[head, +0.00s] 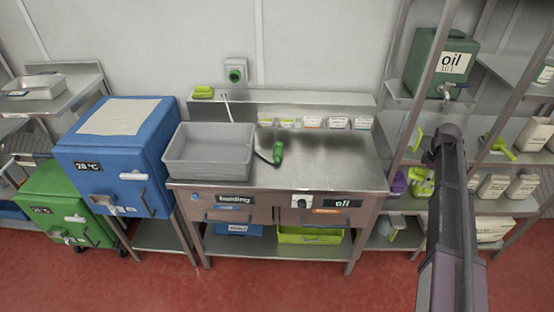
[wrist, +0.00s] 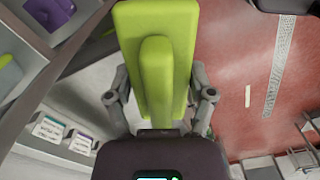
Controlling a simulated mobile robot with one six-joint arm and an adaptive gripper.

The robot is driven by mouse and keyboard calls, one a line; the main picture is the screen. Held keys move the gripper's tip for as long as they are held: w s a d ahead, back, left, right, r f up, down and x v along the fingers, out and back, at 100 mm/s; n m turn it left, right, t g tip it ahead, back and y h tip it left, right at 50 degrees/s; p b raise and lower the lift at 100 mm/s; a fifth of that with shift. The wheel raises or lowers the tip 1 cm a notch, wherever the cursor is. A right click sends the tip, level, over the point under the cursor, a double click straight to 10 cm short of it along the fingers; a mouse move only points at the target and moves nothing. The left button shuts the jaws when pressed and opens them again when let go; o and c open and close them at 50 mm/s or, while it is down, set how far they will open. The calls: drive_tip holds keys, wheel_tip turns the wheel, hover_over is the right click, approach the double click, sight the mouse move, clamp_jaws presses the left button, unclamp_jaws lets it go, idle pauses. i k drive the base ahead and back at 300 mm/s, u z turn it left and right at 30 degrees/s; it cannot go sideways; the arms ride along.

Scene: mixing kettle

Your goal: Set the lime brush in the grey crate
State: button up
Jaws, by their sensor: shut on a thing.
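The lime brush (wrist: 180,45) fills the upper middle of the wrist view, a flat block with a raised grip running along it. My gripper (wrist: 160,98) is shut on it, with one finger on each side. In the head view my arm's end is at the right, in front of the shelving. A lime piece (head: 414,140) just left of it appears to be the held brush. The grey crate (head: 207,175) stands on the left part of the steel bench, well left of my gripper. Its visible inside looks empty.
The steel bench (head: 335,170) has a green-handled tool (head: 277,153) beside the crate and labelled cards along the back. A blue box (head: 115,165) stands left of the crate. Shelving (head: 403,97) with a green oil can (head: 440,65) and other lime items is close to my arm.

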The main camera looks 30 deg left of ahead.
sight(215, 159)
drive_tip(key=z, duration=0.05)
drive_tip(key=k, duration=0.85)
drive_tip(key=u, duration=1.45)
drive_tip(key=i, duration=1.45)
drive_tip(key=u, duration=0.05)
